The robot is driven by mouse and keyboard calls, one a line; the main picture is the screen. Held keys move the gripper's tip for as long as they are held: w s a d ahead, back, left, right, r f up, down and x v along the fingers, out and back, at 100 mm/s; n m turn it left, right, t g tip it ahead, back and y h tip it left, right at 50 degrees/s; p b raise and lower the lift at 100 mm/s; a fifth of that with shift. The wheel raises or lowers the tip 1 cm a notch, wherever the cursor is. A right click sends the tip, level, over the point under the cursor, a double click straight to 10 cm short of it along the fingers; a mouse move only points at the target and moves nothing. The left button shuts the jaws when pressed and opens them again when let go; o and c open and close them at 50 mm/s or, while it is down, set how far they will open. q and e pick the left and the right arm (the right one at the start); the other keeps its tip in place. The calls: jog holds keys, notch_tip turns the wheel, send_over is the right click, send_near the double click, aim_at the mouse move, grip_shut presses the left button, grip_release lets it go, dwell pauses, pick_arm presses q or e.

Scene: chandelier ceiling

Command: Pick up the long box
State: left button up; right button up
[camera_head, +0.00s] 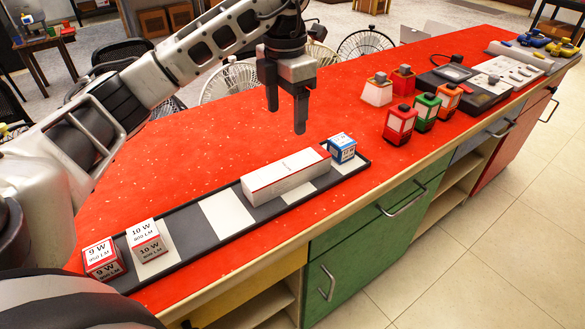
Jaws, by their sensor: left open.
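The long box (286,174) is white with a thin red stripe along its edge. It lies lengthwise on a long black tray with white sections (228,212), near the front edge of the red counter. My left gripper (286,118) comes in from the left and hangs above and behind the long box, fingers pointing down. It is open and empty, apart from the box. My right gripper is not in view.
A small blue and white box (342,148) stands close to the long box's right end. Two small bulb boxes (103,259) (149,240) stand at the tray's left end. Red, green and orange boxes (426,112) stand to the right. The counter behind the tray is clear.

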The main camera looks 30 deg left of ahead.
pick_arm(q)
send_near(288, 165)
jog(key=f, duration=0.5)
jog(key=shift+s+f, duration=0.25)
jog(key=shift+s, duration=0.05)
jog(key=shift+w+f+p, duration=0.15)
jog(key=shift+f+p, duration=0.15)
jog(key=shift+f, duration=1.15)
jog(key=shift+w+f+p, duration=0.1)
jog(key=shift+f+p, duration=0.15)
jog(key=shift+f, duration=1.2)
jog(key=c, duration=1.1)
